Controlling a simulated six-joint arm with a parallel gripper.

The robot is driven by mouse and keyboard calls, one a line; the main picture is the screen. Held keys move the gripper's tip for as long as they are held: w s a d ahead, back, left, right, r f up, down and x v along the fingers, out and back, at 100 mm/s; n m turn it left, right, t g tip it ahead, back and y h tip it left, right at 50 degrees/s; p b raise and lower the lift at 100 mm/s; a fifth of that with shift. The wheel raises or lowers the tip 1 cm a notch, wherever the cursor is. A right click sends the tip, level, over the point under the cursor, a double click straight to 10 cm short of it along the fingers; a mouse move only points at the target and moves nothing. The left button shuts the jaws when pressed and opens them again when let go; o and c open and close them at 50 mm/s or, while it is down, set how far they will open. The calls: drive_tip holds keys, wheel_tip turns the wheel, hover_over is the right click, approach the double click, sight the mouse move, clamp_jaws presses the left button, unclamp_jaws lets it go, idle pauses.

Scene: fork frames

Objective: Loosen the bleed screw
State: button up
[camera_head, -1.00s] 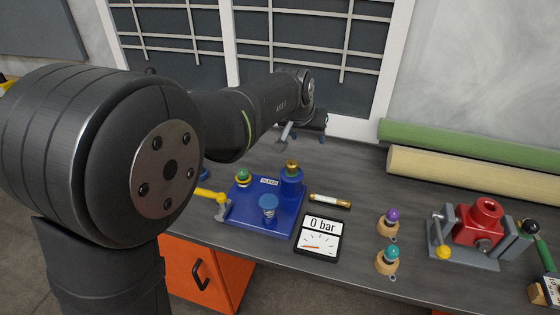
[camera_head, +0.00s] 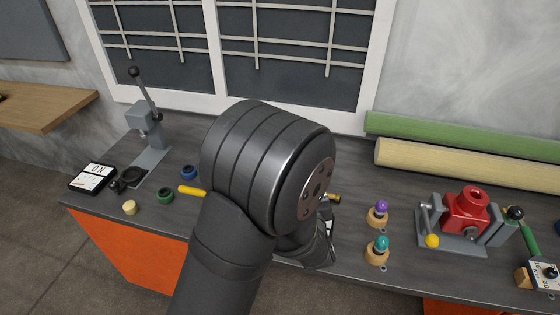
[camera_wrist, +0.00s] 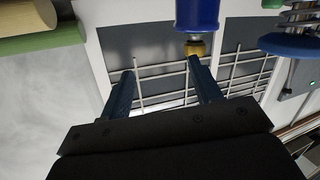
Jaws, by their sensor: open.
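In the wrist view my gripper (camera_wrist: 161,70) is open, its two dark blue fingers apart with nothing between them. A blue cylindrical post (camera_wrist: 197,14) enters from the top edge, with a brass-coloured fitting (camera_wrist: 195,47) at its end. That fitting shows just past the tip of the right finger; I cannot tell whether they touch. I cannot tell for sure whether it is the bleed screw. A blue disc (camera_wrist: 290,46) shows at the right.
The head view shows a red part (camera_head: 468,208) in a grey vise, wooden stands with purple (camera_head: 381,207) and teal (camera_head: 379,243) knobs, and green (camera_head: 450,136) and cream (camera_head: 450,164) rolls behind. A lever press (camera_head: 145,125) and a small display (camera_head: 93,177) stand left.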

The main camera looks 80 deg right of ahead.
drive_tip(key=w+a+t, duration=0.3)
drive_tip(key=a, duration=0.2)
drive_tip(key=shift+n+h, duration=0.3)
drive_tip(key=shift+h, duration=0.1)
drive_tip(key=x, duration=1.7)
drive_tip(key=shift+s+d+r, duration=0.15)
drive_tip(key=shift+s+d, duration=0.05)
drive_tip(key=c, duration=1)
drive_tip(key=shift+s+n+t+y, duration=0.1)
drive_tip(key=shift+n+t+y, duration=0.25)
drive_tip(key=shift+t, duration=0.25)
